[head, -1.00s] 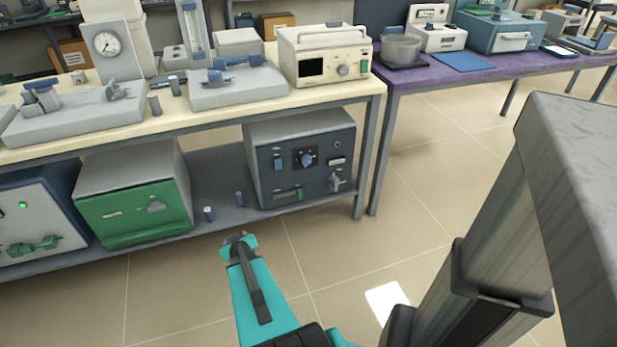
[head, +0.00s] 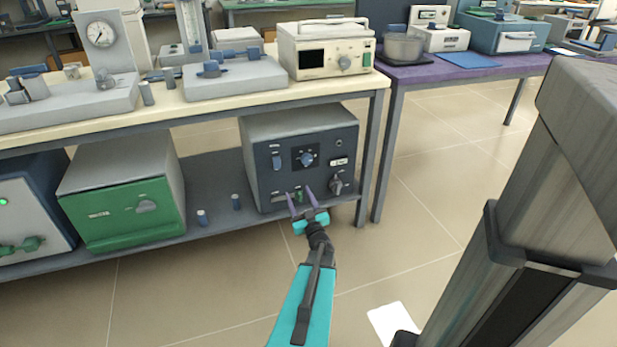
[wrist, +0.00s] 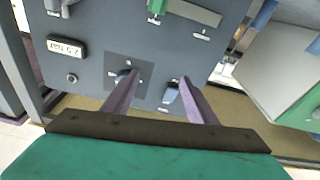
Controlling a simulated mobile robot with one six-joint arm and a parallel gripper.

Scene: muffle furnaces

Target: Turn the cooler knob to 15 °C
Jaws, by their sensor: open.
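A dark blue-grey box unit (head: 258,185) stands on the lower shelf; I take it for the cooler, though no name on it is readable. Its front has a round blue knob (head: 306,159) on a dark square dial plate. The knob's setting is too small to read. My gripper (head: 300,193) is open and empty, its two purple fingers in front of the panel's lower part in the head view. In the wrist view the panel appears upside down; the knob (wrist: 123,74) is partly hidden by the left finger of my gripper (wrist: 160,75). Contact cannot be told.
The panel also has a blue switch (head: 277,162), a green slider (head: 299,196), a white label (head: 338,162) and a grey valve handle (head: 337,186). A green-fronted box (head: 118,212) and small cylinders (head: 202,217) stand left. A table leg (head: 366,160) rises just right.

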